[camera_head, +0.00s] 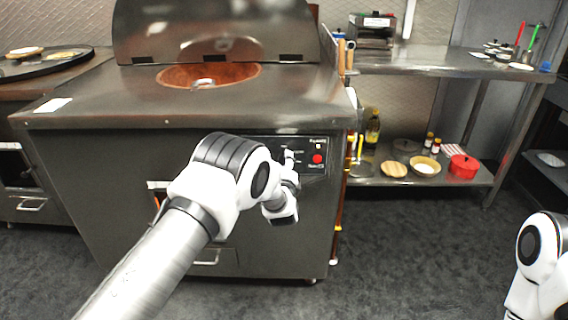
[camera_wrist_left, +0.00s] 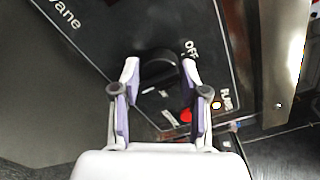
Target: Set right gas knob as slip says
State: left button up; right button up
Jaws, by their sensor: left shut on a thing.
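The black gas knob (camera_wrist_left: 158,66) sits on the dark control panel (camera_wrist_left: 95,25) in the left wrist view. My left gripper (camera_wrist_left: 160,72) is shut on it, one finger on each side. The word "off" is printed beside the knob; its pointer direction is hard to tell. In the head view my left gripper (camera_head: 289,168) is at the control panel (camera_head: 262,143) on the tandoor front and hides the knob. A white paper slip (camera_head: 53,105) lies on the counter's left side; its writing is too small to read. My right gripper is out of view.
A red button (camera_head: 317,158) and a small lit lamp (camera_head: 318,146) are right of the gripper. The tandoor counter (camera_head: 120,100) has an open round mouth (camera_head: 180,76). The floor in front is clear.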

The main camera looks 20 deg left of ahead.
pick_arm(q)
jog(key=shift+r, duration=0.1)
jog(key=o, duration=1.1)
jog(key=shift+o, duration=0.2)
jog(key=v, duration=1.2)
